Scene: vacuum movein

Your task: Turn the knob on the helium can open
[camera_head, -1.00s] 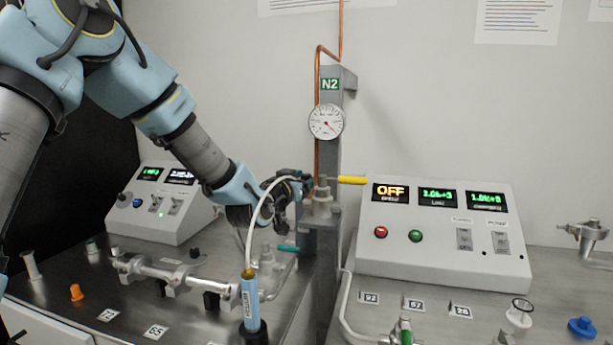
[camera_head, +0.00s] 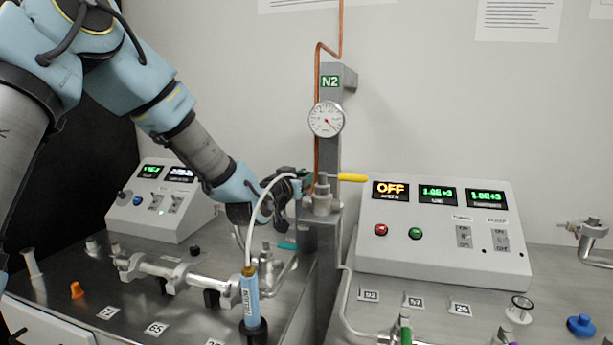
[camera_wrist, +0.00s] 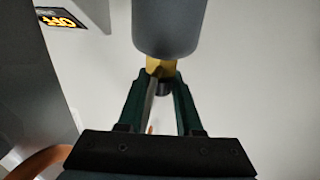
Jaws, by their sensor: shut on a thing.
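My gripper is beside the grey post, well above the can. A yellow-brass piece (camera_wrist: 158,66) and a grey cylinder (camera_wrist: 168,28) lie at or just beyond the fingertips; contact is unclear.
The grey N2 post (camera_head: 328,250) carries a gauge (camera_head: 326,119), a valve with yellow handle (camera_head: 352,178) and a copper pipe (camera_head: 317,75). Display consoles stand left (camera_head: 165,200) and right (camera_head: 437,240). A metal manifold (camera_head: 170,275) lies left of the can.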

